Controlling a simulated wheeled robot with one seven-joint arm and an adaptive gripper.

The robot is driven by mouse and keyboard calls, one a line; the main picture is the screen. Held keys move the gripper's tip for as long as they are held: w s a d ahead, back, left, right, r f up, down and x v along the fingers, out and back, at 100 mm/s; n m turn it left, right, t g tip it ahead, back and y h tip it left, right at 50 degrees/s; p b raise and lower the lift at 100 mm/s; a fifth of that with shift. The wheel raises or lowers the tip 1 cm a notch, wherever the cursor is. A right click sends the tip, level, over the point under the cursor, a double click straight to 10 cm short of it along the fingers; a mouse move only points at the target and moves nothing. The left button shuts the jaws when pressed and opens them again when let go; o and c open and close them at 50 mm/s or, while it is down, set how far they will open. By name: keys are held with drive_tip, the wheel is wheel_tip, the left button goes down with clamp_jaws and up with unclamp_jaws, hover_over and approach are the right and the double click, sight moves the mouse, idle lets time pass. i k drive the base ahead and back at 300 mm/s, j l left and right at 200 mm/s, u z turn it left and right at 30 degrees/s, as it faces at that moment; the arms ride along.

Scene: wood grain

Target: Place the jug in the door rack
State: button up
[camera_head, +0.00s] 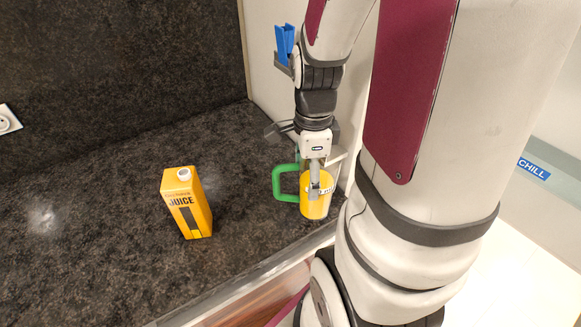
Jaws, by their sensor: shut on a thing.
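The jug (316,207) is a clear vessel with orange contents and a green handle (279,182) on its left side. It is upright at the right end of the dark counter, near the front edge. My gripper (316,188) comes down from above and is shut on the jug at its rim. Whether the jug's base touches the counter is hard to tell. The door rack cannot be made out in this view. My arm covers much of the right side.
A yellow juice carton (187,203) stands on the dark counter (100,255) left of the jug. A pale wall or panel borders the counter's right end. A blue "CHILL" label (534,169) shows on a pale surface at the far right. The counter's left is clear.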

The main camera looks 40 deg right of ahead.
sight(543, 179)
drive_tip(key=k, duration=1.5)
